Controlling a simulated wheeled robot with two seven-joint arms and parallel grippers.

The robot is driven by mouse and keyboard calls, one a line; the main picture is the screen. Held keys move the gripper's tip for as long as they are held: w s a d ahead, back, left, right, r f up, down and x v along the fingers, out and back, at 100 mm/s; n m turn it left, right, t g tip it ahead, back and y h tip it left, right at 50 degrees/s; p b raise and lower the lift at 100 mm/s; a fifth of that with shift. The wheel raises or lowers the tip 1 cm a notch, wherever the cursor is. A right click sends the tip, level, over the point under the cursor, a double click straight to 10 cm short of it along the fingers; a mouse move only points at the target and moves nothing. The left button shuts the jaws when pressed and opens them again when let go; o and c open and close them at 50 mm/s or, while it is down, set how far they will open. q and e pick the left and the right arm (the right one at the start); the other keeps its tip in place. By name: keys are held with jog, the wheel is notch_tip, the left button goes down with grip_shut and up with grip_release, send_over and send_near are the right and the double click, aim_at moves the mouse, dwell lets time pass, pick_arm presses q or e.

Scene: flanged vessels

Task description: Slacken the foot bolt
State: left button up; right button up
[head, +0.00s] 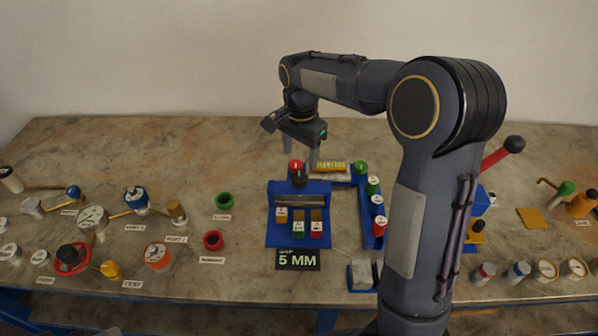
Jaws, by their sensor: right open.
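My right gripper (301,154) is open, fingers pointing down, just above and behind the blue fixture (283,240) at the middle of the table. A red cap (295,166) and a dark knob (299,179) stand at the fixture's back edge, just below the fingers. I see nothing between the fingers. I cannot tell which part is the foot bolt; no label for it is readable. Small yellow, green and red blocks sit in the fixture's front. My left gripper is not in view.
A "5 MM" sign (298,259) lies before the fixture. A blue rack (368,224) with several capped pieces stands to its right, partly behind my right arm. The back left is clear.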

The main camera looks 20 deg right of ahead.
aim_at(299, 176)
jog(key=shift+w+f, duration=0.2)
jog(key=shift+f, duration=0.15)
notch_tip(299, 176, down, 7)
jog(key=shift+f, duration=0.2)
jog(key=c, duration=1)
jog(key=shift+o, duration=0.2)
